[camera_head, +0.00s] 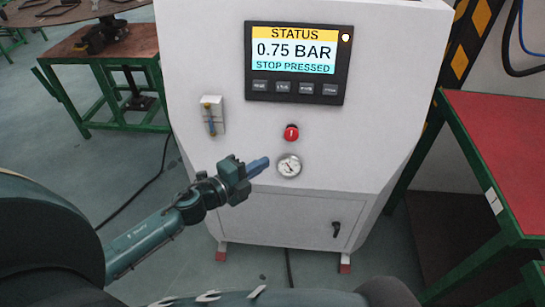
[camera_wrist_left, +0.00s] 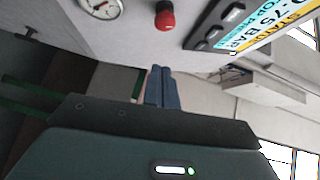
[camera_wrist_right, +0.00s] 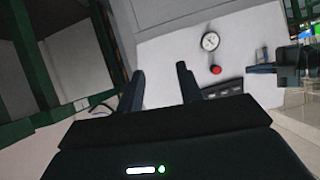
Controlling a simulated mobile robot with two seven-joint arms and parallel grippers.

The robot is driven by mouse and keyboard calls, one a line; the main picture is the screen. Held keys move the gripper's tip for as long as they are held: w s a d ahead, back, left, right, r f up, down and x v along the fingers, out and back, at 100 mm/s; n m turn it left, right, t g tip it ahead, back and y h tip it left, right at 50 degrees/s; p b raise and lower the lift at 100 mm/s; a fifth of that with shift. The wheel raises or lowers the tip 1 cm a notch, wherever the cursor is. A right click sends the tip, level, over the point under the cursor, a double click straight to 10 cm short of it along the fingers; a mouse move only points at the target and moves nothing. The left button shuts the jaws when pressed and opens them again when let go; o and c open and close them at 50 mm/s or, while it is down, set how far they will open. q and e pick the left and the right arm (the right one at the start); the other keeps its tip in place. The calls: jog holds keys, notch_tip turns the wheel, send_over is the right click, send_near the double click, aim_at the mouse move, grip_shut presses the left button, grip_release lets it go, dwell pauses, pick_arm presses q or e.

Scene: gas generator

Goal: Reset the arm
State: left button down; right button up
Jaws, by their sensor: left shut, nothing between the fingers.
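My left arm reaches in from the left in the head view. Its gripper (camera_head: 262,165) is in front of the white generator cabinet (camera_head: 190,60), left of the pressure gauge (camera_head: 288,165). In the left wrist view its two blue fingers (camera_wrist_left: 161,88) are together with nothing between them. My right gripper (camera_wrist_right: 162,83) shows in the right wrist view with its fingers apart and empty, pointing toward the cabinet. The red button (camera_head: 291,132) is above the gauge. The display (camera_head: 298,58) reads 0.75 BAR and STOP PRESSED.
A small white bracket with a blue lever (camera_head: 212,115) is on the cabinet's left side. A red-topped green table (camera_head: 510,150) stands close on the right. A green-legged table (camera_head: 120,50) stands at the back left. A black cable lies on the floor.

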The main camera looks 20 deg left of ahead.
pick_arm(q)
jog(key=shift+s+a, duration=0.25)
jog(key=shift+s, duration=0.2)
pick_arm(e)
jog(key=shift+w+r, duration=0.1)
jog(key=shift+r, duration=0.1)
